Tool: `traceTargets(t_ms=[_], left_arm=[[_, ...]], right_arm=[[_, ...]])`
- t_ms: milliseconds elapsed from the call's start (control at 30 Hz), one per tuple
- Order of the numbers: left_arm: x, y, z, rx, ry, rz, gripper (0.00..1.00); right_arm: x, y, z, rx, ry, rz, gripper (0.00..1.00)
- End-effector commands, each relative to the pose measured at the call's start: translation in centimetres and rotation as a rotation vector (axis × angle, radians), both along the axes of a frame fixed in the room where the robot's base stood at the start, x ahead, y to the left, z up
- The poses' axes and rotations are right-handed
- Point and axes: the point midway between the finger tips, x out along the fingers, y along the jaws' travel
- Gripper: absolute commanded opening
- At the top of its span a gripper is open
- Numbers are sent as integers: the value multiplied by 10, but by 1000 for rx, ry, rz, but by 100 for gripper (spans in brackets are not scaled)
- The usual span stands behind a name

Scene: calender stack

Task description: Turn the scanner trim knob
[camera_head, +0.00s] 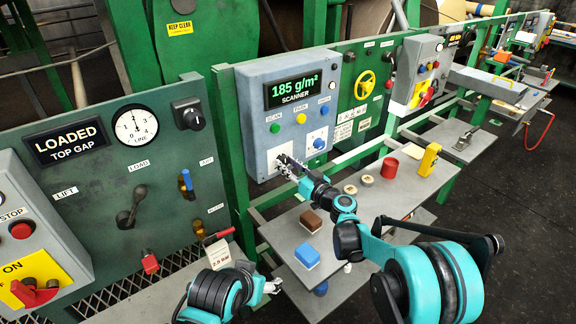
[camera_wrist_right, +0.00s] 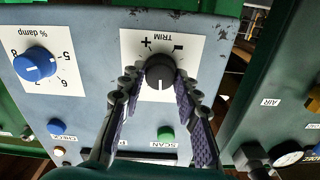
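The scanner box (camera_head: 262,110) is grey with a green display reading 185 g/m². Its trim knob (camera_wrist_right: 160,72) is dark and round, on a white plate (camera_wrist_right: 133,42) marked TRIM with plus and minus signs. My right gripper (camera_head: 284,163) is at this plate in the head view and hides most of the knob. In the right wrist view, the right gripper (camera_wrist_right: 160,82) has its fingers apart, one on each side of the knob. I cannot tell whether they touch it. My left gripper (camera_head: 271,286) is low at the bottom centre; its fingers are too small to read.
A blue % damp knob (camera_wrist_right: 35,65) sits beside the trim plate. A green scan button (camera_wrist_right: 165,133) and a blue check button (camera_wrist_right: 56,127) are near the fingers. Below, a grey shelf (camera_head: 335,222) holds a brown-and-white block (camera_head: 311,220) and a blue block (camera_head: 307,256).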

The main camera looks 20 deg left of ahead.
Motion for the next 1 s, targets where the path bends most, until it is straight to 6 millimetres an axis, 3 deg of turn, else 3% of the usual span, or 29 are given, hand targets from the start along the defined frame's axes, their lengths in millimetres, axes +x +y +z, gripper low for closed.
traceTargets(t_ms=[467,1000], left_arm=[[0,0,0,0,0,0,67],[0,0,1,0,0,0,67]], right_arm=[[0,0,0,36,47,0,3],[0,0,0,306,392,0,3]])
